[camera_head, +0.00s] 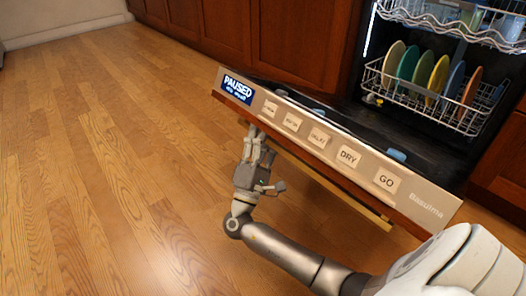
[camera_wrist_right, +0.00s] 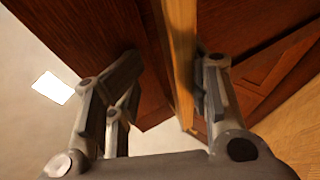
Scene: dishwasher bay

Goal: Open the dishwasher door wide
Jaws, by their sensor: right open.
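The dishwasher door (camera_head: 300,132) is partly open and slants down and out from the machine. Its grey control panel carries a blue "PAUSED" display and several labelled buttons. A long pale handle bar (camera_head: 345,198) runs along the outer face below the panel. My right gripper (camera_head: 258,146) is under the display end of the door, at the far end of the handle. In the right wrist view the handle bar (camera_wrist_right: 183,62) runs between the two open fingers, closer to the right finger. The fingers are not closed on it. My left gripper is not in view.
The dishwasher's lower rack (camera_head: 425,98) holds several coloured plates, and the upper rack (camera_head: 455,20) holds cups. Both sit inside the machine. Dark wooden cabinets (camera_head: 300,35) line the wall. The wood floor (camera_head: 100,160) at the left is clear.

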